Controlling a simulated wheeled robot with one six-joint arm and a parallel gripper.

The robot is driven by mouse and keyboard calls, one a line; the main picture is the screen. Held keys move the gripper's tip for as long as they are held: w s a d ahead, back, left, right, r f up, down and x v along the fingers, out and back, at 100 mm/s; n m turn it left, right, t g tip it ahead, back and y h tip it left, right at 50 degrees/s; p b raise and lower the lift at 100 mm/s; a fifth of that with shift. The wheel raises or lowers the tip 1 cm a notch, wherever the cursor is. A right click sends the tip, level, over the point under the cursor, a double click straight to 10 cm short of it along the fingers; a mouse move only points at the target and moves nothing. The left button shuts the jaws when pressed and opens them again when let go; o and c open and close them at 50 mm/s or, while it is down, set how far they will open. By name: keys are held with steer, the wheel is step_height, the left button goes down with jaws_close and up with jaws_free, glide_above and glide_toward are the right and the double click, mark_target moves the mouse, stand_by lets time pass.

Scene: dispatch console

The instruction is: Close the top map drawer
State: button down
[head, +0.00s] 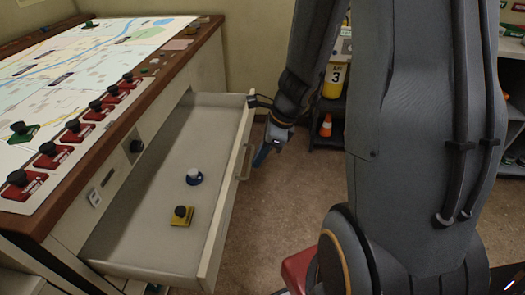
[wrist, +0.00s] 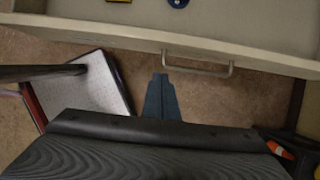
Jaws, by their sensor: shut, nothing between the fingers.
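The top map drawer (head: 140,222) is pulled well out of the wooden-topped console in the head view. Its pale front panel (head: 228,200) carries a bar handle (head: 245,162). In the wrist view the handle (wrist: 197,67) runs along the drawer front near the top. My gripper (head: 262,155) is shut and empty outside the drawer, beside the far end of the handle. In the wrist view the gripper's blue fingertips (wrist: 161,82) are together, close to the left end of the handle. I cannot tell whether they touch it.
Inside the drawer are a blue-and-white piece (head: 193,177) and a yellow piece with a dark knob (head: 181,216). Several red markers stand on the map table (head: 100,65). A shelf with an orange cone (head: 326,125) is behind.

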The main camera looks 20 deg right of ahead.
mark_target(243, 179)
steer(key=shift+w+a+f, duration=0.4)
steer(key=shift+a+f, duration=0.05)
steer(key=shift+a, duration=0.3)
steer(key=shift+w+a+f, duration=0.45)
steer(key=shift+a, duration=0.25)
steer(key=shift+w+a+f, duration=0.4)
steer(key=shift+a+f, duration=0.05)
steer(key=shift+a, duration=0.3)
